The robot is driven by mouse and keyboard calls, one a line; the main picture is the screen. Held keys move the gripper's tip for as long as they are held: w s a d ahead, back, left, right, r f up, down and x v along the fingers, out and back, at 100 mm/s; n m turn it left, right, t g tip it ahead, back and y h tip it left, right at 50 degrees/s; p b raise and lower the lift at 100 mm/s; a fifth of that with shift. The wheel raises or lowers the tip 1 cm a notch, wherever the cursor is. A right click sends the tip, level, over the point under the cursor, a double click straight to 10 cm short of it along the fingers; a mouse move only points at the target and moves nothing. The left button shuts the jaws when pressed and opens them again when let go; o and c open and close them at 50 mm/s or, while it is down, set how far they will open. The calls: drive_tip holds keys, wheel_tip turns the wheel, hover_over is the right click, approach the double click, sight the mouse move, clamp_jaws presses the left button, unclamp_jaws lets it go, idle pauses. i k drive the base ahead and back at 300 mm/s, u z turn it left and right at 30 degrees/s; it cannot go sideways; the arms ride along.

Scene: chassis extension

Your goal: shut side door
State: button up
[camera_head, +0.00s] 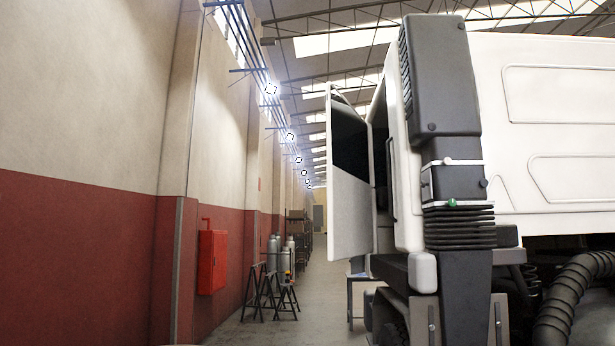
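The side door (350,205) of a white truck cab (540,130) stands open. It sticks out to the left of the cab, with a white lower panel and a dark window. A dark gap shows between the door and the cab side. The door handle cannot be made out. My gripper is not in the head camera view.
A black intake stack (445,90) rises at the cab's rear corner, with a ribbed black hose (575,300) at lower right. A red wall box (212,262), dark sawhorse stands (268,295) and gas cylinders (275,252) line the left wall. The aisle floor (320,310) is clear.

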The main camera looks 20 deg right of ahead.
sight(350, 232)
drive_tip(key=z, duration=0.4)
drive_tip(key=i, duration=5.35)
drive_tip(key=z, duration=1.4)
